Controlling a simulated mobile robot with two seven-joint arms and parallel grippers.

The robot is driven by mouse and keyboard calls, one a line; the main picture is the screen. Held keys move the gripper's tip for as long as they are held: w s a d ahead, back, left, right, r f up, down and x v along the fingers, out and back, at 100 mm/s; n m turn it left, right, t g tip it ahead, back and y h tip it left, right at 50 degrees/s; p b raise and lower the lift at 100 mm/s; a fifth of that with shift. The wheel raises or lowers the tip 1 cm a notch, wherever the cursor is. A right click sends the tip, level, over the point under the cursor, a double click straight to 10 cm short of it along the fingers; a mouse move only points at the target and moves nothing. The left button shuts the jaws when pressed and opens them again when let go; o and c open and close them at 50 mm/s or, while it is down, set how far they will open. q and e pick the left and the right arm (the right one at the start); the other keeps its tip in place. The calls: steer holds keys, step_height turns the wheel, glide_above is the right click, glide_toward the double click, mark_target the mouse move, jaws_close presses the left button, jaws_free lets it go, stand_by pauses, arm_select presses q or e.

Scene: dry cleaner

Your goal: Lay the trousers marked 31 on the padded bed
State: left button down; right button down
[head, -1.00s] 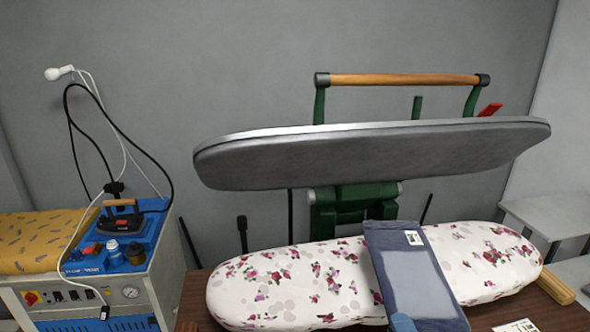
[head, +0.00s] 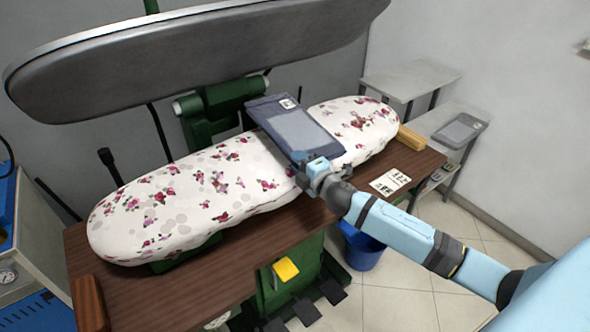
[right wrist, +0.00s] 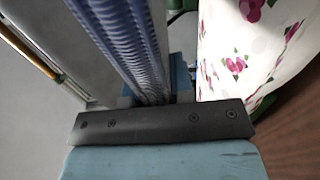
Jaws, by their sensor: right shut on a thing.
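The padded bed (head: 170,205) is long and white with a rose print, under the raised grey press head (head: 190,55). Folded dark blue trousers (head: 300,130) with a white tag (head: 288,103) extend across the bed, right of its middle. The tag's number is too small to read. My right gripper (head: 312,168) is shut on their near end, at the bed's front edge. In the right wrist view the blue cloth (right wrist: 120,40) runs away from the jaws, with the bed (right wrist: 240,50) beside it. I cannot tell whether the cloth touches the bed throughout. My left gripper is out of view.
The brown table (head: 230,262) carries a printed card (head: 390,182) and a wooden block (head: 411,138) near the bed's right end. A grey folded item (head: 459,130) lies on a side shelf at right. A blue bin (head: 362,247) stands on the floor below the table.

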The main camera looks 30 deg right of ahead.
step_height(320, 180, down, 8)
steer(key=b, duration=0.1)
steer(key=shift+r, duration=0.25)
steer(key=shift+f+b, duration=0.1)
steer(key=shift+b, duration=0.2)
steer(key=c, duration=1)
jaws_free()
